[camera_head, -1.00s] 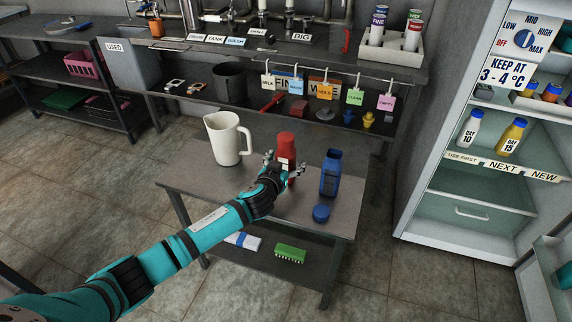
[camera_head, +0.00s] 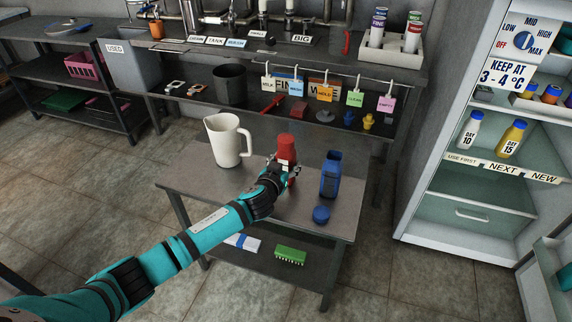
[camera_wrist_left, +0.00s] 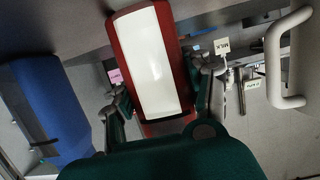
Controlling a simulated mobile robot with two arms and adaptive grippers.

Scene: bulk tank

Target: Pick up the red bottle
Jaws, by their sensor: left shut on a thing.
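The red bottle (camera_head: 287,147) has a pale label and stands upright at the small grey table, between a white jug and a blue bottle. My left gripper (camera_head: 284,174) is shut on it, with a finger on each side. In the left wrist view the red bottle (camera_wrist_left: 153,70) with its white label fills the space between the fingers of my left gripper (camera_wrist_left: 162,98). The bottle's lower part is hidden by the gripper, so I cannot tell whether its base touches the table. My right gripper is not in view.
The white jug (camera_head: 227,140) stands left of the bottle. The open blue bottle (camera_head: 330,175) and its blue cap (camera_head: 321,214) are on the right. A green brush (camera_head: 290,255) lies on the lower shelf. An open fridge (camera_head: 475,190) stands at the right.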

